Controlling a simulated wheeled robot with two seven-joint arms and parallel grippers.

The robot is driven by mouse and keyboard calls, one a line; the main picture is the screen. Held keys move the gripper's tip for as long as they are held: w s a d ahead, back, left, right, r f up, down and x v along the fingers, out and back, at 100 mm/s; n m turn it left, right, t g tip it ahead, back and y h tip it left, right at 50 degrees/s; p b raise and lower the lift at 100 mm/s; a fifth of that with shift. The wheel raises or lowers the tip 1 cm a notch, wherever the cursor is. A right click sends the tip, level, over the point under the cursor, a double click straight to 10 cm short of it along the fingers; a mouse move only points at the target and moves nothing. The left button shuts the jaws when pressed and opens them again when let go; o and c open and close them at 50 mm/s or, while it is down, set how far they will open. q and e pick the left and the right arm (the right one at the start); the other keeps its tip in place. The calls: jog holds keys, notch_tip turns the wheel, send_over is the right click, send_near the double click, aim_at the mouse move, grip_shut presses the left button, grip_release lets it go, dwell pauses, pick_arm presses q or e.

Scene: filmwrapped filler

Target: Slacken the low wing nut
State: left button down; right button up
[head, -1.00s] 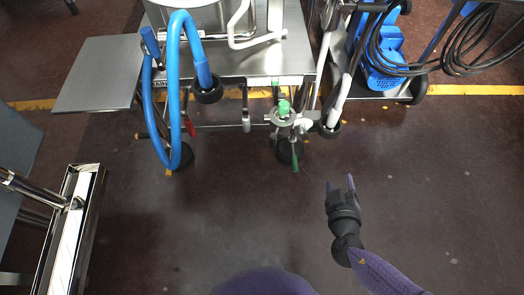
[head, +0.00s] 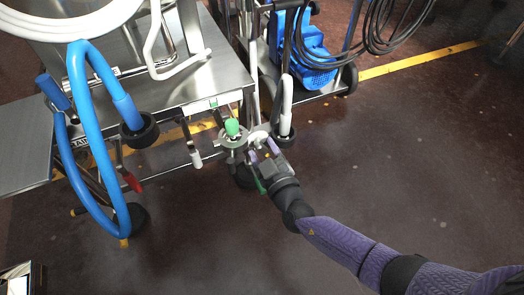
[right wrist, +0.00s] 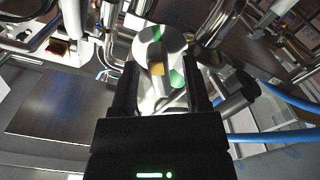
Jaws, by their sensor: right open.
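In the head view, a metal clamp fitting (head: 233,142) with a green knob (head: 232,127) on top sits at the low front of the steel cart. My right gripper (head: 264,152) is beside this fitting, just to its right. In the right wrist view, my two dark fingers (right wrist: 161,92) are open. The gripper partly hides the fitting in the head view.
The steel cart (head: 205,82) carries a thick blue hose (head: 85,150) at left. A white-capped pipe (head: 286,105) stands close to the right gripper. A blue machine (head: 310,50) with black cables is behind. The floor at front is clear.

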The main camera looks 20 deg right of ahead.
jog(key=shift+c, duration=0.3)
grip_shut()
